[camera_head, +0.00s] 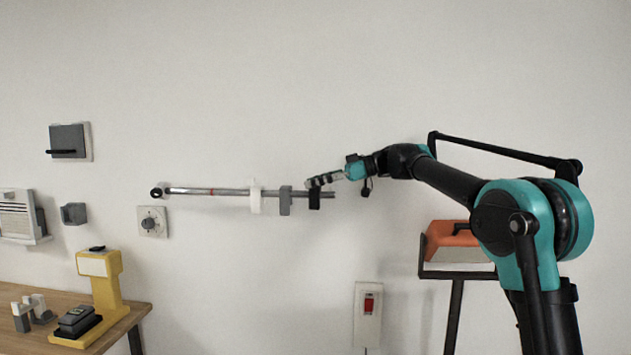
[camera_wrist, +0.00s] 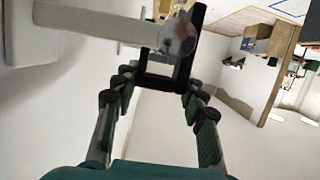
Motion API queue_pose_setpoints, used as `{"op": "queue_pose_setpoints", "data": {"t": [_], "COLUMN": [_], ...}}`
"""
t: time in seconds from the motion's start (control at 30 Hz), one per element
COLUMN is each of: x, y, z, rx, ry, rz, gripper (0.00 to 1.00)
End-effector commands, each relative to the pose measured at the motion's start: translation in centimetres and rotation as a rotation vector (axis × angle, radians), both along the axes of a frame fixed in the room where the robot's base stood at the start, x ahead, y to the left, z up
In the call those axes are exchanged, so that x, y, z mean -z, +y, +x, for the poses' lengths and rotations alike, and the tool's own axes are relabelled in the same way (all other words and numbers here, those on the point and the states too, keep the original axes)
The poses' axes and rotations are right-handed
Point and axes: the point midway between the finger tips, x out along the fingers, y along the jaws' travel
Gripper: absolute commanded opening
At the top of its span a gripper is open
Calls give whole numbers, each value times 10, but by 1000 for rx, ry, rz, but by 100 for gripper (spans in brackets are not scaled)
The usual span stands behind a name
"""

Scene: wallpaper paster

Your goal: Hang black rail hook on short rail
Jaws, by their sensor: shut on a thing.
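The short rail (camera_head: 225,191) is a thin grey bar running level along the wall. A white hook (camera_head: 255,197) and a grey hook (camera_head: 285,200) hang on it. The black rail hook (camera_head: 314,199) is at the rail's right end, just right of the grey hook. My gripper (camera_head: 319,182) is shut on the black hook from the upper right. In the wrist view, the black hook (camera_wrist: 160,82) is an angular frame between the fingertips. A round, blurred end (camera_wrist: 178,38) overlaps its opening; I cannot tell whether the hook rests on the rail.
A wooden table (camera_head: 20,335) at the lower left bears a yellow device (camera_head: 103,285). A round dial (camera_head: 152,221) sits below the rail's left end. An orange-topped stand (camera_head: 450,240) is below my arm, and a red-switch box (camera_head: 368,305) is lower down. The wall above the rail is clear.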

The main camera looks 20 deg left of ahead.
Motion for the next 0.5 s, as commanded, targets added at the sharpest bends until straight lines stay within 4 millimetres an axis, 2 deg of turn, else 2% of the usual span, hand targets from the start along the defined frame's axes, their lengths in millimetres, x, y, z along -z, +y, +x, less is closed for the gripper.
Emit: {"op": "queue_pose_setpoints", "data": {"t": [0.5], "x": [12], "y": [0], "z": [0], "rx": [0], "ry": [0], "rz": [0], "gripper": [24]}}
